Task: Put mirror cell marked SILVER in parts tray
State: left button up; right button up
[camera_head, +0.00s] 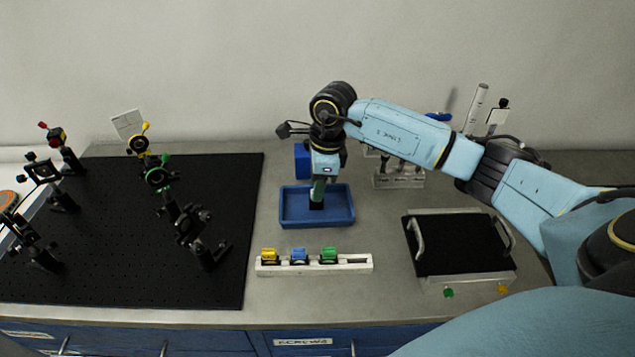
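A blue open tray (288,221), which looks like the parts tray, sits in the middle of the bench. My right gripper (317,200) points down over and into the tray's middle. A dark shape shows at its fingertips, but it is too small to tell whether it is the fingers or a held cell. A white rack (313,267) in front of the tray holds a yellow cell (269,255), a blue cell (299,256) and a green cell (329,256). The rack's right end has no cell. No SILVER marking is readable. My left gripper is out of view.
A black breadboard (120,285) with several optic mounts fills the left. A black-topped tray with handles (458,245) stands at right. Behind my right arm is a clear stand (400,179). A blue block (301,160) stands behind the tray. Bench around the rack is clear.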

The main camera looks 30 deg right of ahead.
notch_tip(320, 180, up, 12)
jog(key=d+b, duration=0.1)
jog(key=shift+s+d, duration=0.3)
jog(key=shift+s, duration=0.15)
